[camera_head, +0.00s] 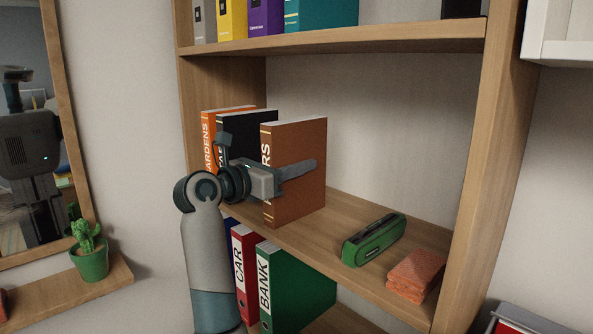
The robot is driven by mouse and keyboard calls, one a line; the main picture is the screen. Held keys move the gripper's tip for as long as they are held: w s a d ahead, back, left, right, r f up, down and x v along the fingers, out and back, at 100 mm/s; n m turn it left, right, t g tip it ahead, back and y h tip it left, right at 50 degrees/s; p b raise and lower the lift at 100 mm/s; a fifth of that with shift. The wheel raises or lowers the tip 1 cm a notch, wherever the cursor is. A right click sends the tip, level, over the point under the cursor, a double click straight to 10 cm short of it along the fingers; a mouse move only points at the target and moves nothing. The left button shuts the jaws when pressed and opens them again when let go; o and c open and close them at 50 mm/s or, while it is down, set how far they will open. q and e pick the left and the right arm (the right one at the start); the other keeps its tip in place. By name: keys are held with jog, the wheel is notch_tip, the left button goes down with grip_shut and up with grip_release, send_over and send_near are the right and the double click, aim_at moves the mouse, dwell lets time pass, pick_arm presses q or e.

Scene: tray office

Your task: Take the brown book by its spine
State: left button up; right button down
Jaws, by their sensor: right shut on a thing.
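The brown book (300,137) stands upright on the middle shelf, its spine facing the front edge. My right gripper (287,172) is shut on the brown book, reaching in from the spine side. One finger lies flat along the book's right cover; the other finger is hidden behind the book. The gripper covers part of the spine lettering. My left gripper is not in view.
A black book (246,122) and an orange book (208,130) stand left of the brown book. Binders stand below. The upper shelf (340,43) is overhead.

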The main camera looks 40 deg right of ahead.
aim_at(299, 146)
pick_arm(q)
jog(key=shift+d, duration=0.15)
pick_arm(e)
jog(key=shift+r, duration=0.15)
